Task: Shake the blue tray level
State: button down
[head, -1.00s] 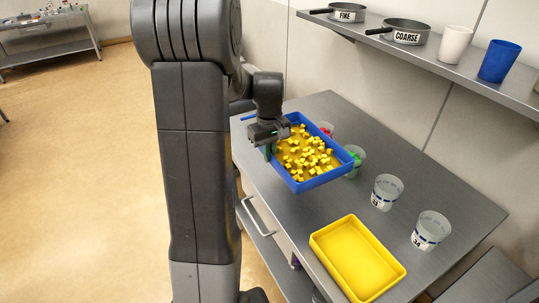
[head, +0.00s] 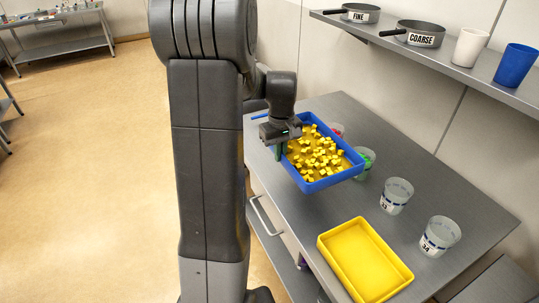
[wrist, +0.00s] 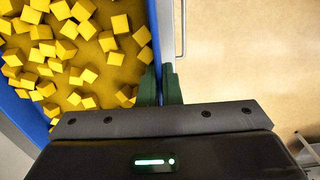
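The blue tray (head: 333,181) is held above the grey table and carries many yellow cubes (head: 317,150) spread over its yellow-looking floor. My gripper (head: 281,149) is at the tray's left side. In the wrist view its green fingers (wrist: 160,88) are close together with the tray's blue side wall (wrist: 152,40) between them. The cubes also show in the wrist view (wrist: 75,50), lying loosely and unevenly, with some bare floor between them.
An empty yellow tray (head: 362,258) sits on the table (head: 440,185) at the front. Clear cups marked 33 (head: 396,196) and 34 (head: 439,236) stand to the right. Cups with green (head: 367,160) and red contents are partly behind the blue tray. A shelf (head: 480,76) holds pans and cups.

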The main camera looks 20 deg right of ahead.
jog(key=a, duration=0.5)
jog(key=d, duration=0.5)
jog(key=shift+d+f, duration=0.1)
jog(key=shift+d, duration=0.2)
jog(key=shift+a, duration=0.4)
jog(key=shift+r, duration=0.2)
jog(key=shift+f, duration=0.1)
